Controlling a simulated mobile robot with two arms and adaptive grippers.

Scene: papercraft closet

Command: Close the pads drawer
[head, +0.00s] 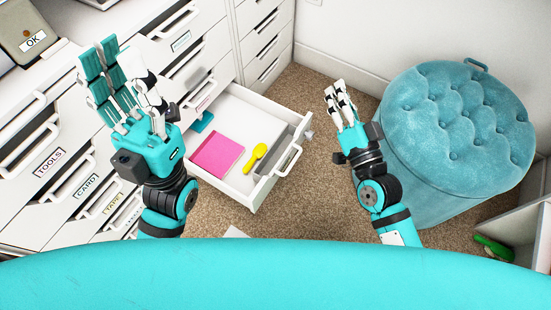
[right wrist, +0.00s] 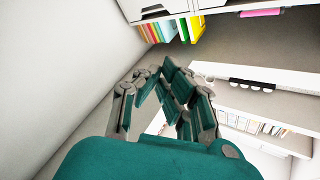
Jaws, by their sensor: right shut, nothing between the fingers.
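An open white drawer (head: 262,196) sticks out from the cabinet in the head view. Inside lie a pink pad (head: 217,154), a yellow object (head: 254,157) and a grey tray-like piece along its front. Its front handle (head: 289,160) faces right. No label on this drawer is readable. My right gripper (head: 341,97) is right of the drawer front, apart from it, and is shut and empty; its fingers also show in the right wrist view (right wrist: 165,75). My left gripper (head: 122,82) is open, left of the drawer, in front of the cabinet.
Closed drawers labelled TOOLS (head: 49,162), CARD and TAPE line the left. A blue tufted ottoman (head: 455,130) stands right of my right gripper. Brown carpet (head: 312,190) is clear between drawer and ottoman. A shelf unit (head: 528,212) is at lower right.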

